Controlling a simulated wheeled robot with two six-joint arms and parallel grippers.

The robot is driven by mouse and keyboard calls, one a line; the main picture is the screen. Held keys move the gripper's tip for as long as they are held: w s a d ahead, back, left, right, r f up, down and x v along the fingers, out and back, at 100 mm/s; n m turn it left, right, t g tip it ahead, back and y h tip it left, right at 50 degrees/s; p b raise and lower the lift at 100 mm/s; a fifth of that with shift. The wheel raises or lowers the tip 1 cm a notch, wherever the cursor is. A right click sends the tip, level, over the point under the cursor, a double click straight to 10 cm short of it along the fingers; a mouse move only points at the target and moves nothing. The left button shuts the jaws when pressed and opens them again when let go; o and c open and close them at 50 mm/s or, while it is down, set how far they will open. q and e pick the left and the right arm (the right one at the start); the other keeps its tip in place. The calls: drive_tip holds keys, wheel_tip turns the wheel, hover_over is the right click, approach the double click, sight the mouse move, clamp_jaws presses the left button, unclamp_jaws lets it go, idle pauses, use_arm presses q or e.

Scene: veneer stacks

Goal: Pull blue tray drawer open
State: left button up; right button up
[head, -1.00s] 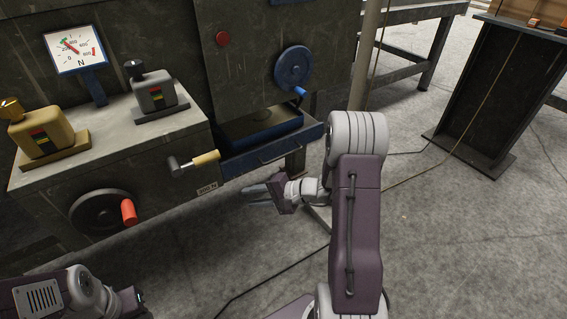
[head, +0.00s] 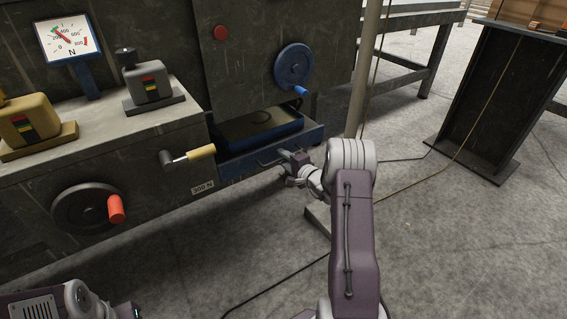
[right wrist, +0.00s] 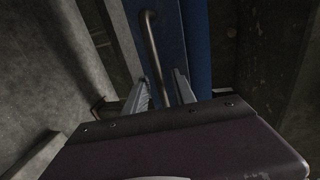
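The blue tray drawer (head: 236,168) juts out under the dark machine panel in the head view, with a blue tray inside. Its thin metal handle runs across the front. In the right wrist view the handle (right wrist: 151,36) stands out from the blue drawer front (right wrist: 170,45). My right gripper (head: 281,158) is at the handle in the head view. In the right wrist view my right gripper (right wrist: 160,82) has its two fingers apart, with the handle bar between them and gaps on both sides. My left arm shows at the bottom left; its gripper is out of frame.
A crank with a wooden grip (head: 200,152) sticks out left of the drawer. A blue handwheel (head: 294,66) is above it, and a black handwheel (head: 84,208) is at left. A pole (head: 366,75) stands right of the drawer. The floor at right is mostly clear.

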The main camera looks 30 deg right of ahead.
drive_tip(key=shift+w, duration=0.15)
clamp_jaws()
idle(1.4)
